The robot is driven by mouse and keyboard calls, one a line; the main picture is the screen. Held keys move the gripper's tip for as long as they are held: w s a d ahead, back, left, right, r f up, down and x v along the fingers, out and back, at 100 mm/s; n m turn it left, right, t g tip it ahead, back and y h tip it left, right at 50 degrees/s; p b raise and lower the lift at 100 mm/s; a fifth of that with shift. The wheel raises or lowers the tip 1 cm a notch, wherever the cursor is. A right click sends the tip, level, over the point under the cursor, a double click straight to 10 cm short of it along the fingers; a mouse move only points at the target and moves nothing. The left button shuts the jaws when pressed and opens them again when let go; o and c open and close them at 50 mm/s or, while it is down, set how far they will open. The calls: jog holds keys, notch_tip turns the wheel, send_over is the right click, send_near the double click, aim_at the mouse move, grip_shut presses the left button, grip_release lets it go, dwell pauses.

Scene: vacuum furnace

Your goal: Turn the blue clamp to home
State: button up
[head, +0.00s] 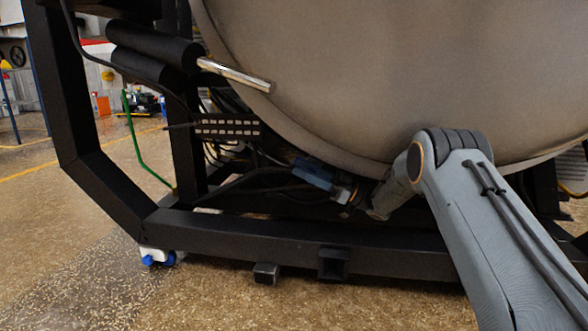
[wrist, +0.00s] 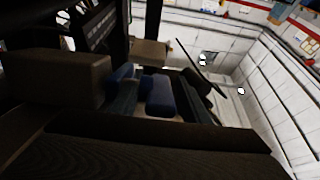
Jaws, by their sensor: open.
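The blue clamp (head: 313,173) is low under the big grey vessel, in shadow behind the black frame's lower rail. In the wrist view blue parts (wrist: 158,92) show close up near the middle, between dark blocks. My gripper (head: 350,194) is at the end of my grey arm, under the vessel, just right of the blue clamp. It is open. Its fingers are small and dark in the head view, so I cannot tell whether they touch the clamp or stand around it. The clamp's exact angle is unclear.
The grey vessel (head: 400,70) hangs close above my arm. The black frame rail (head: 290,235) runs in front. A silver rod (head: 235,74) sticks out at upper left, above a slotted black block (head: 228,127) and cables. Open floor (head: 80,230) lies at the left.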

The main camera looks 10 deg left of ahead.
jog(key=shift+x, duration=1.05)
jog(key=c, duration=1.1)
jog(key=shift+o, duration=0.2)
